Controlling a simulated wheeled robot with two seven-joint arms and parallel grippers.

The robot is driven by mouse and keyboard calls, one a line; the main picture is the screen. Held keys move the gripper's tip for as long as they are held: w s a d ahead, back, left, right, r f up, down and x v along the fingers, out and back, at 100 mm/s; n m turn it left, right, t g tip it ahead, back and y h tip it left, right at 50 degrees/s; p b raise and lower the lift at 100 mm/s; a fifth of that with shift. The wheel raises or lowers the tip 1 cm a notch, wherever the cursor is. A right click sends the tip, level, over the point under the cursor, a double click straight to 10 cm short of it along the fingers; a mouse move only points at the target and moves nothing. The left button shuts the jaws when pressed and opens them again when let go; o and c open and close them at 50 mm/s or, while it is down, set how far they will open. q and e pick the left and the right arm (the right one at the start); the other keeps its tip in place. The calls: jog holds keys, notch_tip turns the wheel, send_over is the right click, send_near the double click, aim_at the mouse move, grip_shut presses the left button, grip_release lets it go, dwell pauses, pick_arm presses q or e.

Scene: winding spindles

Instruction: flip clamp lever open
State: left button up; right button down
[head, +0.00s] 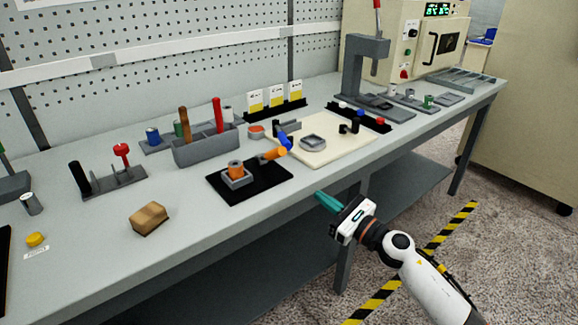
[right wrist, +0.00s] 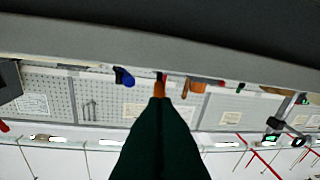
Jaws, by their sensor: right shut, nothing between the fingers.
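A grey block on a black mat (head: 222,189) holds an orange and grey cylinder (head: 236,170). An orange lever-like piece (head: 272,154) lies at the mat's back right, by a blue handle (head: 284,141). A black clamp-like part (head: 350,126) stands on the cream board. I cannot tell for certain which is the clamp lever. My right gripper (head: 328,202), with teal fingers, is shut and empty, off the bench's front edge and apart from these parts. In the right wrist view its fingers (right wrist: 160,125) hide part of an orange piece; the blue handle (right wrist: 124,76) shows left of it.
The cream board (head: 345,152) carries a grey square dish (head: 312,143). A grey tool caddy (head: 208,147) stands behind the mat. A brown block (head: 149,218) lies left of it. A grey press (head: 358,65) stands at the back right. The bench front is mostly clear.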

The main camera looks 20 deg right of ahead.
aim_at(298, 188)
jog(key=p+x, duration=0.1)
jog(key=x, duration=0.8)
jog(key=shift+r+p, duration=0.1)
jog(key=shift+p, duration=0.2)
jog(key=shift+w+a+r+p, duration=0.25)
jog(key=shift+w+r+p, duration=0.15)
jog(key=shift+r, duration=0.1)
jog(key=shift+w+a+r+p, duration=0.25)
jog(key=shift+r+p, duration=0.15)
jog(key=shift+r, duration=0.15)
jog(key=shift+w+a+r, duration=0.2)
jog(key=shift+r, duration=0.2)
jog(key=shift+w, duration=0.1)
jog(key=shift+p, duration=0.3)
